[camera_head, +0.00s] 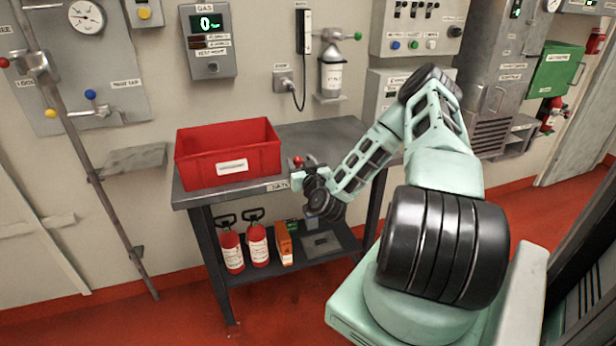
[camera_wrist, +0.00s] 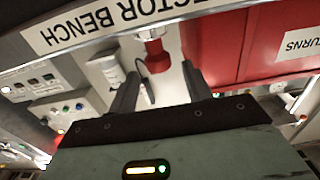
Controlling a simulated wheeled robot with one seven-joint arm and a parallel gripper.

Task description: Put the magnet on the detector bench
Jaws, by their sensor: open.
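The detector bench (camera_head: 320,135) is a dark grey table against the wall, and its front-edge label (camera_wrist: 130,22) reads "...TOR BENCH" in the wrist view. A small red piece (camera_head: 298,161) stands at the bench's front edge, right of the red bin; it also shows in the wrist view (camera_wrist: 154,55), beyond and between my fingers. It may be the magnet, but I cannot tell for sure. My gripper (camera_wrist: 161,72) is open, with nothing visibly held between its fingers. In the head view my gripper (camera_head: 300,178) is at the bench's front edge, partly hidden by my arm.
A red bin (camera_head: 228,155) stands on the bench's left part; its label in the wrist view reads "...TURNS". The bench top behind and right of it looks clear. On the lower shelf are two fire extinguishers (camera_head: 257,242) and an orange box (camera_head: 284,243). Wall panels stand behind.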

